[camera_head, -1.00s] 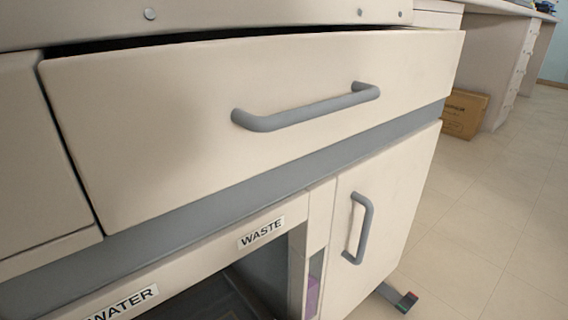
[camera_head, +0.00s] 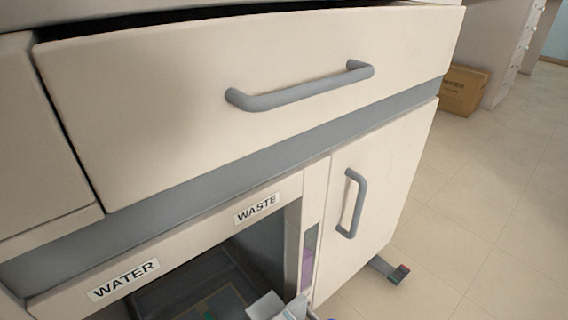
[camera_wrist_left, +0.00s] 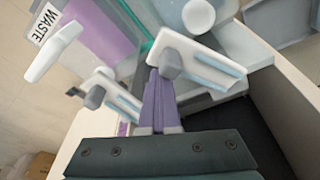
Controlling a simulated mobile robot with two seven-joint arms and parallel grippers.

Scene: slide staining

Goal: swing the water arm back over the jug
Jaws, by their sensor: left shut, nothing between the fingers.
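In the left wrist view my left gripper (camera_wrist_left: 158,80) has its purple fingers shut with nothing between them. The fingertips are close to a white arm (camera_wrist_left: 200,62) with a pale blue strip and a grey knob; I cannot tell whether they touch. A second similar white arm (camera_wrist_left: 118,97) is just left of the fingers. I cannot tell which is the water arm. Behind is a clear vessel with a teal edge (camera_wrist_left: 150,42), possibly the jug, partly hidden. My right gripper is not in view.
A wide drawer with a grey handle (camera_head: 300,88) is above the open bay. The WASTE label (camera_head: 257,209) is on the bay's top rail. A cabinet door (camera_head: 375,200) is to the right. Free floor and a cardboard box (camera_head: 463,90) are beyond.

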